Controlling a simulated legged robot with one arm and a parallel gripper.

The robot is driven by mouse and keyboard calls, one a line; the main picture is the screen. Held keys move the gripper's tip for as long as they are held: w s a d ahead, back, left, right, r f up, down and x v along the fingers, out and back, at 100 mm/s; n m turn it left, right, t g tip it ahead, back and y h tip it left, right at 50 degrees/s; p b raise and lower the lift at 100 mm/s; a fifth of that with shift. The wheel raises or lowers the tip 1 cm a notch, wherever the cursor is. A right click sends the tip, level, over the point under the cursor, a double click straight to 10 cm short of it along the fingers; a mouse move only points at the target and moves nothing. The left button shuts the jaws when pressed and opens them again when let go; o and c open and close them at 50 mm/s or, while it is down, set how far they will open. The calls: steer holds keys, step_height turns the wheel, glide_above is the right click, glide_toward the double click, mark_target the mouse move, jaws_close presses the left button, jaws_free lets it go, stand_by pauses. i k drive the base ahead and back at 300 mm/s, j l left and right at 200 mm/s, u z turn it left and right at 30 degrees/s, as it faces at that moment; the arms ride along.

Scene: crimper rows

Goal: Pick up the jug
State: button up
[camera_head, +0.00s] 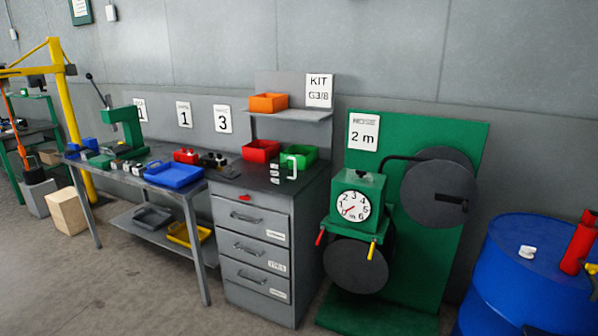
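No object shows clearly as a jug. A red upright cylinder-like thing (578,246) stands on top of the blue barrel (515,285) at the right edge. It is partly cut off by the frame, so I cannot tell whether it is the jug. A small white looped thing (291,163) is on the grey drawer cabinet (265,255), in front of the green bin (300,153); its kind is unclear too. My gripper is not in view.
A green stand (450,225) with a dial machine (357,205) and dark reels (438,187) stands between cabinet and barrel. A workbench (195,188) with a blue tray (174,175) and a yellow crane (70,125) are at left. The front floor (120,290) is clear.

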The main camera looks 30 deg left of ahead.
mark_target(279, 158)
steer(key=i+j+u, duration=0.25)
steer(key=i+j, duration=0.15)
steer(key=i+j+u, duration=0.2)
steer(key=i+j, duration=0.25)
steer(key=i+j+u, duration=0.25)
steer(key=i+j, duration=0.15)
steer(key=i+j+u, duration=0.2)
steer(key=i, duration=0.35)
steer(key=i+j+u, duration=0.25)
steer(key=i, duration=0.3)
